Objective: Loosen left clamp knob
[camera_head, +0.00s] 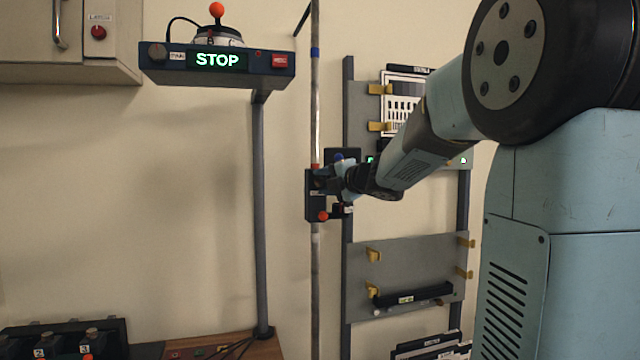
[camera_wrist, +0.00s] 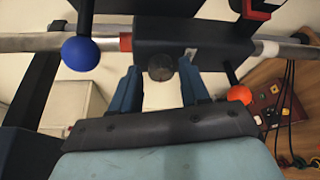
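A dark clamp block (camera_head: 311,208) sits on the vertical metal pole (camera_head: 315,110) in the head view. In the wrist view the clamp block (camera_wrist: 215,45) crosses the upper middle, with a round dark knob (camera_wrist: 160,68) facing me. My gripper (camera_head: 333,184) is at the clamp from the right. In the wrist view my gripper (camera_wrist: 160,85) is open, its two blue fingers apart on either side of the knob. I cannot tell whether they touch it. A blue ball (camera_wrist: 81,53) is left of the knob and an orange ball (camera_wrist: 239,94) is right of it.
A console (camera_head: 217,63) reading STOP stands on a post left of the pole. A rack (camera_head: 410,275) with yellow hooks is behind my arm. A dark unit (camera_head: 65,338) is at the lower left. Cables (camera_wrist: 288,105) show at the wrist view's right.

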